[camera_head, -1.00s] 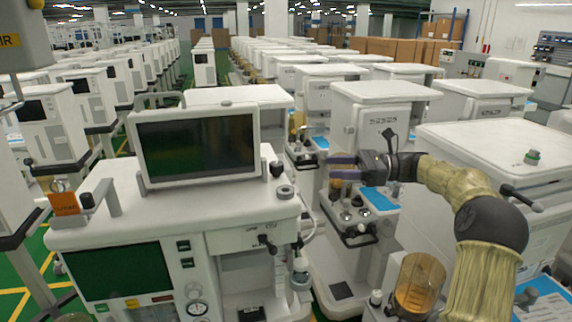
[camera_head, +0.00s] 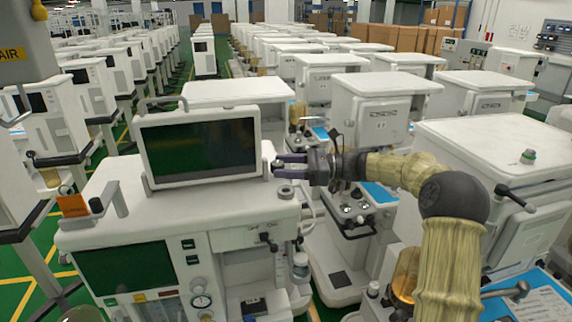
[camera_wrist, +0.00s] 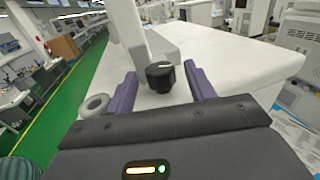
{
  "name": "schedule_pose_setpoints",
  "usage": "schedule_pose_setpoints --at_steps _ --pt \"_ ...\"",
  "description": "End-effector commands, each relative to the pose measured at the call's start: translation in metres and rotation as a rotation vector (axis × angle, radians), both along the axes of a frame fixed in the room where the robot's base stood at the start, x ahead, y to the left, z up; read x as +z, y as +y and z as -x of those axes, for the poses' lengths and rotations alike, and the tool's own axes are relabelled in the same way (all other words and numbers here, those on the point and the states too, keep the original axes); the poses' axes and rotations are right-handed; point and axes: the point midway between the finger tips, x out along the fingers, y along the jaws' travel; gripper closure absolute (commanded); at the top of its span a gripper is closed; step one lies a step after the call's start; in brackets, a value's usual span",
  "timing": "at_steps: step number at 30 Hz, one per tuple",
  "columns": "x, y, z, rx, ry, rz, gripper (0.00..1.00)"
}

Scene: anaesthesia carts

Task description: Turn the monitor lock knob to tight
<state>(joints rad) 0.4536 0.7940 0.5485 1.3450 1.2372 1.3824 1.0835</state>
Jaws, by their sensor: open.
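The monitor lock knob (camera_wrist: 160,77) is a black round knob with a pale mark line on top. It stands at the foot of the monitor's post, on the white cart top (camera_wrist: 225,58). My gripper (camera_wrist: 160,70) is open, with one purple finger on each side of the knob. I see gaps between fingers and knob in the wrist view. In the head view my gripper (camera_head: 279,165) reaches in from the right beside the monitor (camera_head: 200,146), and its fingers partly hide the knob.
A grey ring-shaped part (camera_head: 286,191) sits on the cart top near my gripper; it also shows in the wrist view (camera_wrist: 95,104). Other white carts (camera_head: 380,105) stand close on the right, behind my arm. The cart top in front of the monitor is mostly clear.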

Motion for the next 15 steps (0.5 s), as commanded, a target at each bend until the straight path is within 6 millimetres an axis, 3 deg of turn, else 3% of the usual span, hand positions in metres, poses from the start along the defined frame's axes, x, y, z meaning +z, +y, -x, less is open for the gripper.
schedule_pose_setpoints --at_steps 3,10,15 --pt "-0.0003 -0.0003 0.0000 0.000 0.000 0.000 0.48" --pt "-0.0001 -0.0004 0.0000 0.000 0.000 0.000 0.91" --pt "-0.0005 -0.0005 0.0002 -0.010 -0.001 0.000 0.91"
